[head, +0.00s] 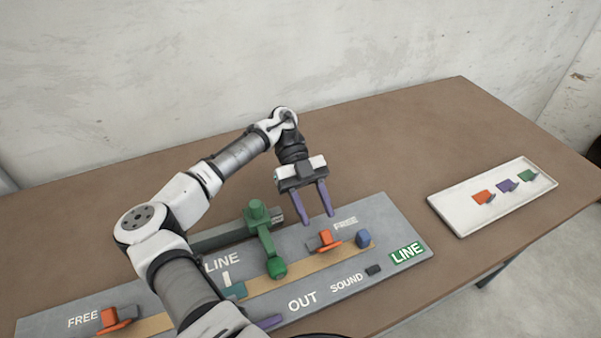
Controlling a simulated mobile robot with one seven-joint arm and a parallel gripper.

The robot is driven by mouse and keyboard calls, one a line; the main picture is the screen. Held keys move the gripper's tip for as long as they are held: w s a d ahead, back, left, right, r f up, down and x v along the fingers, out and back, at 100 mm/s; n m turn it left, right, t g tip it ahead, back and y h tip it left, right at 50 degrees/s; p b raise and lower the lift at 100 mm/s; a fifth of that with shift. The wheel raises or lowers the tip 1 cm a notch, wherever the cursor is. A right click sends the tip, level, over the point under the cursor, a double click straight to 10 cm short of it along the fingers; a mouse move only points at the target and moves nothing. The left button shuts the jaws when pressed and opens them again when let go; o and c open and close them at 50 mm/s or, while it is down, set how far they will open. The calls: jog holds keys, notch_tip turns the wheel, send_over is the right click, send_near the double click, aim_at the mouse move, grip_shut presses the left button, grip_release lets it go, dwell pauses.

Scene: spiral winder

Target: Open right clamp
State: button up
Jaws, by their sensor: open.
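The right clamp (325,241) is an orange piece with a grey block, on the grey board (405,228) just below the right FREE label. My gripper (317,219) points down with its two purple fingers apart and nothing between them. It appears just above and behind the right clamp, and I cannot tell the exact height gap. No contact with the clamp shows. A similar orange clamp (117,317) sits at the board's left end by another FREE label.
A green crank (265,240) stands left of my gripper. A blue block (363,238) is close right of the right clamp. A small dark block (373,270) lies by SOUND. A white tray (465,228) with orange, purple and green pieces lies right. The table behind is clear.

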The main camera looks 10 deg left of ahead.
jog(key=p+v, duration=0.2)
jog(key=v, duration=0.8)
dwell(0.7)
